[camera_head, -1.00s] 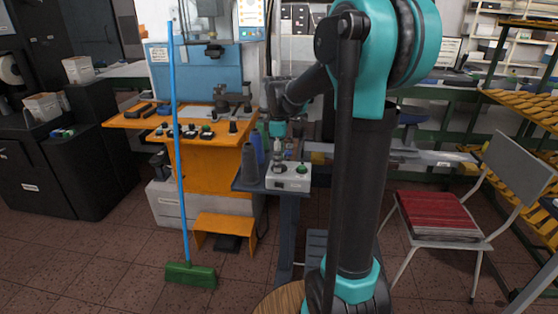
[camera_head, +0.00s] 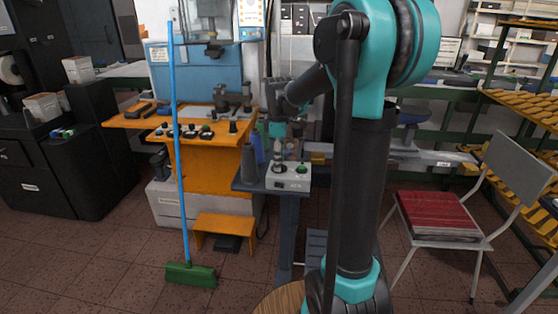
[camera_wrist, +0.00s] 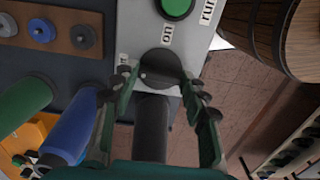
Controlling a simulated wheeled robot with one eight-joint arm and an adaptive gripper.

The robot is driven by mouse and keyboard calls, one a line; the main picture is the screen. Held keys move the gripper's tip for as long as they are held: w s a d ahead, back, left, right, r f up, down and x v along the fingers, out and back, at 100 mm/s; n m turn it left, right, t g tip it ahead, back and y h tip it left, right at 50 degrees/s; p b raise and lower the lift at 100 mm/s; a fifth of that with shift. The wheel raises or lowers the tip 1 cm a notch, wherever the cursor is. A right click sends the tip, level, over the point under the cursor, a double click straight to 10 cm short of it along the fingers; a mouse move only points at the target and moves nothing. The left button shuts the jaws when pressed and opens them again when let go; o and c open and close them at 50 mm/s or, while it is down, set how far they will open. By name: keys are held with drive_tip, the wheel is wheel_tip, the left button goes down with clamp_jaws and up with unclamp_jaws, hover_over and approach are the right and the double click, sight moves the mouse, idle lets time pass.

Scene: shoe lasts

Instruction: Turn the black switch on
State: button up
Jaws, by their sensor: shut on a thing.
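The black switch (camera_wrist: 160,68) is a round dark knob on a light grey control box (camera_wrist: 141,28), beside the printed word "on". In the wrist view the two fingers of my gripper (camera_wrist: 158,80) stand on either side of the knob, shut on it. A small pale mark shows on the knob's left side; how far it is turned is hard to tell. In the head view my gripper (camera_head: 284,152) points down at the left part of the control box (camera_head: 290,184), and the knob is small there. A green button (camera_wrist: 177,5) sits on the same box, near the word "run".
A dark grey cone (camera_head: 248,163) stands on the table just left of the box. Blue (camera_wrist: 72,128) and green (camera_wrist: 24,104) cylinders stand close to my fingers' left. A wooden barrel (camera_wrist: 285,35) shows at upper right.

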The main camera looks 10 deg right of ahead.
drive_tip(key=m, duration=0.8)
drive_tip(key=shift+m, duration=0.3)
drive_tip(key=m, duration=0.4)
drive_tip(key=shift+m, duration=2.6)
drive_tip(key=o, duration=1.2)
drive_tip(key=shift+c, duration=0.2)
drive_tip(key=shift+r, duration=0.1)
